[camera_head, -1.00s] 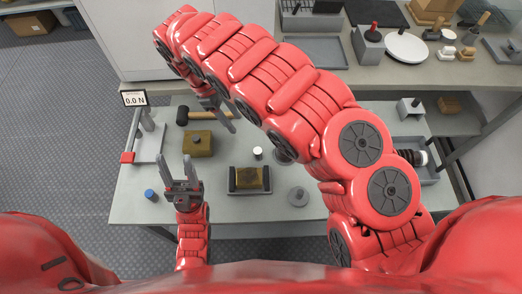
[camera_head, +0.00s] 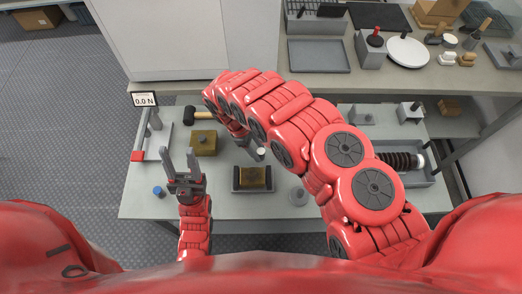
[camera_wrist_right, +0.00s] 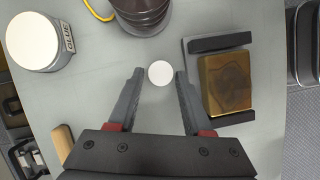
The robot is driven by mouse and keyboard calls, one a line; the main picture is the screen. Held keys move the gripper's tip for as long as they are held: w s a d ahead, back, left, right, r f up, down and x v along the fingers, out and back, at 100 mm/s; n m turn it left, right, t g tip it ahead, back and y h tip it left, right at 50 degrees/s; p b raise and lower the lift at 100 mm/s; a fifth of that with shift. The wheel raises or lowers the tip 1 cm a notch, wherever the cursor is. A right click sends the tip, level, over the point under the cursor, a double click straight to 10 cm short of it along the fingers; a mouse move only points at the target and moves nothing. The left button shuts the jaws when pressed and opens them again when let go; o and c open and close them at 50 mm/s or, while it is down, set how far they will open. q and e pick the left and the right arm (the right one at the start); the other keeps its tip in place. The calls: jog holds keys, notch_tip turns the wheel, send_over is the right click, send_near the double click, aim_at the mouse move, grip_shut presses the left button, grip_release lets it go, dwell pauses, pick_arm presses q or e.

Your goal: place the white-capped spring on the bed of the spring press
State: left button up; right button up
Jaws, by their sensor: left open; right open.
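The white-capped spring (camera_head: 261,152) stands on the table near the middle, partly hidden by my right arm. In the right wrist view only its round white cap (camera_wrist_right: 160,73) shows, between the fingertips of my right gripper (camera_wrist_right: 158,76). That gripper is open, with a gap on each side of the cap. The spring press (camera_head: 153,146) stands at the table's left, with a red part at its front corner and a 0.0 N display (camera_head: 145,99). My left gripper (camera_head: 182,152) is open and empty, pointing away from me, right of the press.
A brown block in a dark holder (camera_head: 252,188) lies close to the spring. Another yellowish-brown block (camera_head: 203,143), a mallet (camera_head: 196,116), a blue-capped piece (camera_head: 158,191) and a grey disc (camera_head: 298,196) lie around. A glue jar (camera_wrist_right: 35,45) shows in the right wrist view.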

jog(key=shift+x, duration=0.8)
grip_shut()
jog(key=shift+r, duration=0.1)
